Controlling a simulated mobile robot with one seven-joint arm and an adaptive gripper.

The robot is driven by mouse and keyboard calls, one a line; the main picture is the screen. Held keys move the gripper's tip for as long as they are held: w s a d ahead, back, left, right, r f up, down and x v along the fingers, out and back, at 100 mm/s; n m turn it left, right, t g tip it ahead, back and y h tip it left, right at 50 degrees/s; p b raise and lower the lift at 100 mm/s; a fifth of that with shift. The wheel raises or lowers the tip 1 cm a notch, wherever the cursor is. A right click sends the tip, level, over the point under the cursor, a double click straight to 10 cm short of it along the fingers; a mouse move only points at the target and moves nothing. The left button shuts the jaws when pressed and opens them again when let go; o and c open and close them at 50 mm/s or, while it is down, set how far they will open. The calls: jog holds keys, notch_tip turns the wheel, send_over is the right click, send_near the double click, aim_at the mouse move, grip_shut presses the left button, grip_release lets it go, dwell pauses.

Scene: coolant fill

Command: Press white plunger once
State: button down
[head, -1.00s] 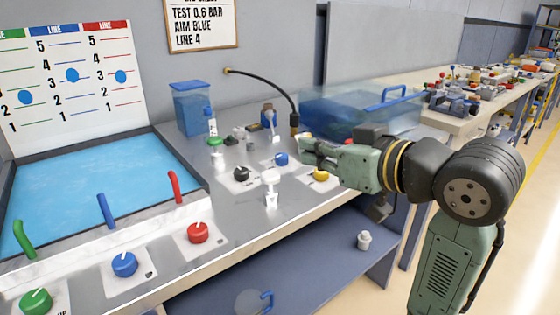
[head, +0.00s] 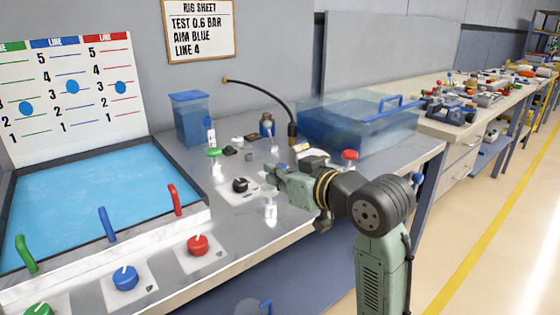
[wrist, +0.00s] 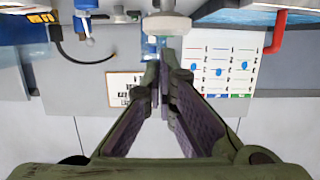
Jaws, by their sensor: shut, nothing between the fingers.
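The white plunger, a pale cap on a clear body (head: 270,212), stands upright on the grey bench. In the wrist view the picture is upside down; the white round cap (wrist: 166,25) shows just past the tips of my gripper (wrist: 162,62). The fingers are closed together and hold nothing. I cannot tell whether the tips touch the cap.
A black knob (head: 240,185) sits left of the plunger. A green-topped bottle (head: 214,155) stands behind. A clear blue tank (head: 355,128) and a red-topped part (head: 350,156) are to the right. Red (head: 198,245) and blue (head: 125,278) knobs sit at the front left.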

jog(key=shift+f, duration=0.25)
